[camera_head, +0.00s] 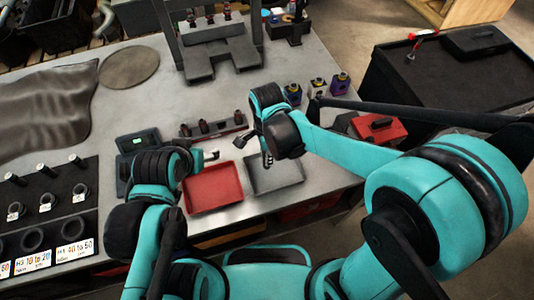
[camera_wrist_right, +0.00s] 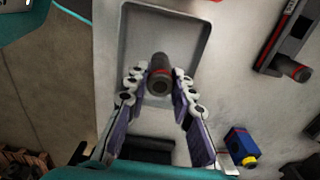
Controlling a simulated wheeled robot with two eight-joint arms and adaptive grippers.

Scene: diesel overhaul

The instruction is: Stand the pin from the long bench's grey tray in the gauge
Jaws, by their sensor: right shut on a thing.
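My right gripper (camera_head: 267,160) is over the grey tray (camera_head: 290,182) on the long bench. In the right wrist view its two fingers (camera_wrist_right: 160,82) are shut on a dark pin with a red band (camera_wrist_right: 160,70), seen nearly end-on in front of the grey tray (camera_wrist_right: 133,20). I cannot tell whether the pin touches the tray. A dark device with a green display (camera_head: 138,142), which looks like the gauge, sits left of the trays. My left gripper (camera_head: 212,156) is near the red tray's back edge; its jaw opening is too small to judge.
A red tray (camera_head: 213,188) lies left of the grey tray. A dark rack with several upright pieces (camera_head: 208,130) stands behind. Several small coloured blocks (camera_head: 318,87) are at the back right. A dark press-like stand (camera_head: 210,65) is at the back. Labelled rings (camera_head: 35,238) lie at left.

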